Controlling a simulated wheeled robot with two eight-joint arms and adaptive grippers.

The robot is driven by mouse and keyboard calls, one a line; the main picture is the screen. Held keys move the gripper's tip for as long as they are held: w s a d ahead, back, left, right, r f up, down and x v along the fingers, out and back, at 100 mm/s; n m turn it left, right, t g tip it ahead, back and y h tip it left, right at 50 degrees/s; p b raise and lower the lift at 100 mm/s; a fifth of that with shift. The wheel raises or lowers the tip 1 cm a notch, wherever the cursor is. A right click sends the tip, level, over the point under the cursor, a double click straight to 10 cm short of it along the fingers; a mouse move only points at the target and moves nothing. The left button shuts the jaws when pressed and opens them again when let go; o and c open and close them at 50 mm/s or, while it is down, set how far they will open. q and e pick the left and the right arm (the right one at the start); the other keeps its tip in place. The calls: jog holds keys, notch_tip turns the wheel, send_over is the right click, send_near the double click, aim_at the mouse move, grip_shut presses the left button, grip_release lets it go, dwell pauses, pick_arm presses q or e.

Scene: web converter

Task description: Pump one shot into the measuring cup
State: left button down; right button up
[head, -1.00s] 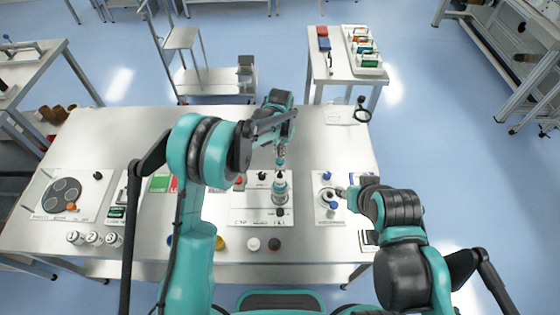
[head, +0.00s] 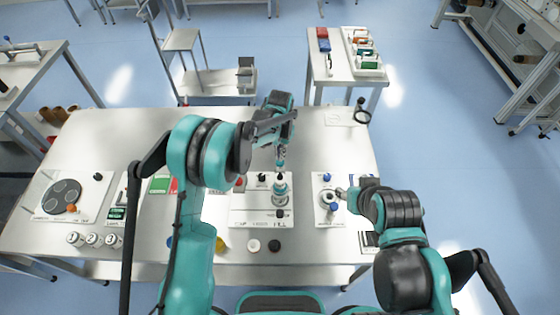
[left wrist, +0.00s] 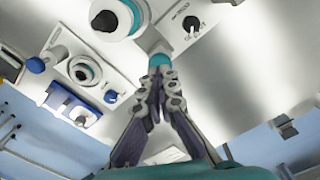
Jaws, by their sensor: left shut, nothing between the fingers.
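A pump bottle with a teal band (head: 280,188) stands upright on a white plate in the middle of the table. My left gripper (head: 281,163) is above it, pointing down, shut and empty. In the left wrist view its closed fingertips (left wrist: 160,72) are right at a small teal piece (left wrist: 158,60); I cannot tell whether they touch it. A white round part with a black centre (left wrist: 112,17) is beside it. My right gripper (head: 343,191) is by the right station; its fingers are too small to read. I cannot clearly make out the measuring cup.
A right station (head: 329,197) with a round fitting and blue knobs stands beside the bottle's plate (head: 262,219). A plate with dark discs (head: 63,197) is at the far left. Small jars (head: 93,239) stand at the front.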

pick_arm(q)
jog(key=shift+f, duration=0.2)
jog(key=shift+f+b, duration=1.7)
jog(key=shift+f, duration=0.2)
jog(key=shift+r, duration=0.1)
jog(key=shift+r+p, duration=1)
jog(key=shift+r, duration=1)
notch_tip(320, 180, up, 6)
jog(key=p, duration=0.2)
jog(key=shift+p, duration=0.4)
